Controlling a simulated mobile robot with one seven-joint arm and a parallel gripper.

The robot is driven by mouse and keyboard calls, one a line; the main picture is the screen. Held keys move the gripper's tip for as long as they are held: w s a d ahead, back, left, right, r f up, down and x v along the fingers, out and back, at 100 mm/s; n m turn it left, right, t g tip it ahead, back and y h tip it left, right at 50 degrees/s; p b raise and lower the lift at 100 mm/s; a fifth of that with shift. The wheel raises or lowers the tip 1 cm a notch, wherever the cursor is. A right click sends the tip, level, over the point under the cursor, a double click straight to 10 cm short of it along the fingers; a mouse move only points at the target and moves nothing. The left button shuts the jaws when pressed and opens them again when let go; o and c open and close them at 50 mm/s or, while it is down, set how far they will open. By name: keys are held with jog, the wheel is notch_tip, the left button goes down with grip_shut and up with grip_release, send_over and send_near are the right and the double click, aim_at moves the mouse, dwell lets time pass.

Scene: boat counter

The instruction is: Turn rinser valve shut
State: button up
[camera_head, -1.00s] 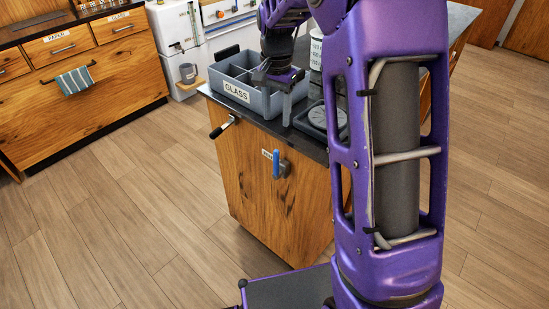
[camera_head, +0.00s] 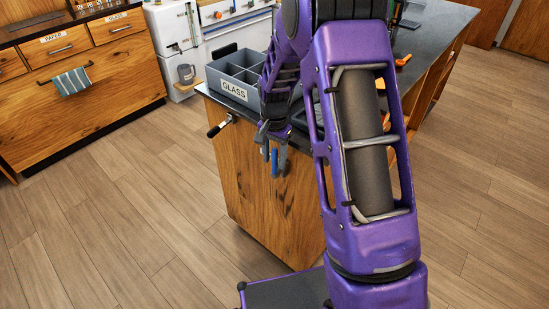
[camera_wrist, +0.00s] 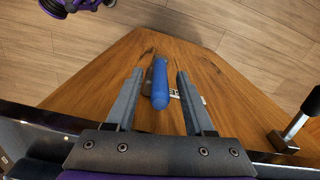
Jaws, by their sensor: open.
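The rinser valve has a blue lever handle (camera_head: 274,162) on the wooden side panel of the counter, below the countertop edge. In the wrist view the blue handle (camera_wrist: 160,84) lies between my two fingers, with a gap on each side. My gripper (camera_head: 270,155) is open in front of the panel at the valve. In the wrist view my gripper (camera_wrist: 158,88) shows both fingers apart and reaching along the handle. The valve body is mostly hidden behind the handle and fingers.
A grey divided bin labelled GLASS (camera_head: 238,82) stands on the dark countertop above. A black-handled crank (camera_head: 220,126) sticks out at the counter's left corner; it also shows at right in the wrist view (camera_wrist: 296,122). The wooden floor (camera_head: 110,200) to the left is clear.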

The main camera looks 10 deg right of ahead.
grip_shut()
dwell(1.4)
